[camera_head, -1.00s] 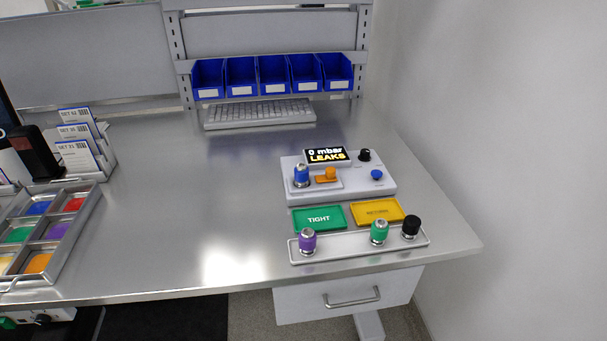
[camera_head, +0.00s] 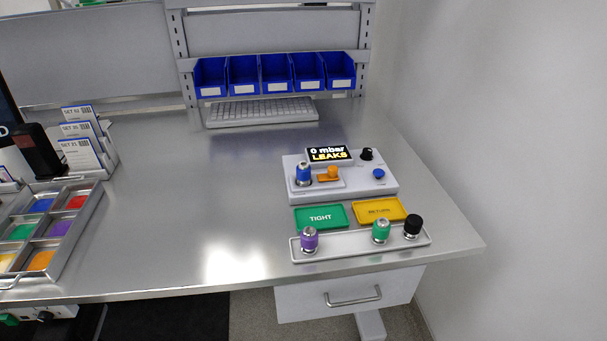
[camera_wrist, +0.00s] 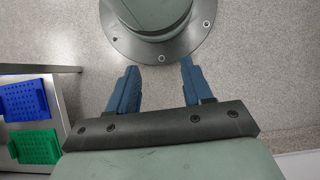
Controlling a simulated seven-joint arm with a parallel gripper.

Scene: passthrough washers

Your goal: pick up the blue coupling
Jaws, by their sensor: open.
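The blue coupling (camera_head: 303,174) stands upright on the left part of the grey test box (camera_head: 345,190), beside an orange part (camera_head: 331,173). My gripper (camera_wrist: 158,75) shows only in the wrist view. Its two blue fingers are apart with nothing between them, over the speckled floor. The coupling is not in the wrist view, and my gripper is away from it.
The box display reads 0 mbar LEAKS. In front lie a green TIGHT pad (camera_head: 321,216) and a yellow pad (camera_head: 379,211). A tray (camera_head: 345,244) holds purple, green and black couplings. The table's middle is clear. Blue bins (camera_head: 276,75) stand behind.

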